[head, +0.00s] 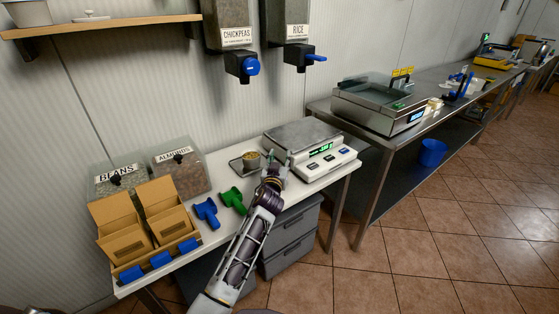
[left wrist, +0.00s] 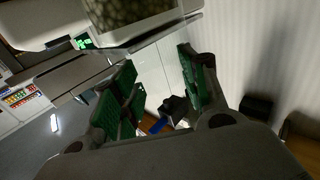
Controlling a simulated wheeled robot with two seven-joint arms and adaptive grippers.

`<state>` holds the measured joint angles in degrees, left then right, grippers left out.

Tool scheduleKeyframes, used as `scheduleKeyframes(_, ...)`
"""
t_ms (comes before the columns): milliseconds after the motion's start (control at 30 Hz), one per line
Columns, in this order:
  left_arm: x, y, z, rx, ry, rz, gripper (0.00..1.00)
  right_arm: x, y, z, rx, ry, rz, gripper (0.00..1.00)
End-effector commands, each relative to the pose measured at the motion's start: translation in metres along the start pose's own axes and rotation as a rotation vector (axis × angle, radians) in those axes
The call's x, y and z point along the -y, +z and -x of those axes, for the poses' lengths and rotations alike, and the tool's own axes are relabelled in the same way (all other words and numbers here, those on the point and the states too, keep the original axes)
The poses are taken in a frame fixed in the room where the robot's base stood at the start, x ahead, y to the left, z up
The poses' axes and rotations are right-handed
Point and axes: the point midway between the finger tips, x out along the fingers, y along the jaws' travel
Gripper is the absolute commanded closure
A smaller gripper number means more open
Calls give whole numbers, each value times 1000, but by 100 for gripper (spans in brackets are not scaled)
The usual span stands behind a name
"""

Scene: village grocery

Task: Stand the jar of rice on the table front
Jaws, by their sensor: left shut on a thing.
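My left gripper (head: 273,162) is in front of the scale at the right part of the white table (head: 225,245). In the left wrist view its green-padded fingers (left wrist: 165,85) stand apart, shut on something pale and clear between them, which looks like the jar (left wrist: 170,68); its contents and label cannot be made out. In the head view the gripper hides most of what it holds. A small cup with yellowish contents (head: 252,159) stands on a grey tray just left of the fingertips. My right gripper is not in view.
The scale (head: 305,148) stands right behind the gripper. Blue (head: 206,212) and green scoops (head: 233,199), cardboard boxes (head: 125,240) and the beans (head: 117,181) and almonds bins (head: 182,172) fill the left. Chickpeas (head: 241,65) and rice dispensers (head: 297,55) hang above.

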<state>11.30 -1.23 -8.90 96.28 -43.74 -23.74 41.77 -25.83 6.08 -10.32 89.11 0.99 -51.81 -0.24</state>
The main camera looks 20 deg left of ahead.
Motion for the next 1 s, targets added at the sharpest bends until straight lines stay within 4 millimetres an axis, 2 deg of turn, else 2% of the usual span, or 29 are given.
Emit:
scheduleKeyframes(567,0,1,0,-3,0,0,100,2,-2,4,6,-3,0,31)
scheduleKeyframes(600,0,2,0,0,0,-1,52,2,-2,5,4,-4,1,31)
scheduleKeyframes(733,0,2,0,0,0,-1,35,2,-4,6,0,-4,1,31)
scheduleKeyframes(1000,0,2,0,0,0,-1,35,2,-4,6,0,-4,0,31)
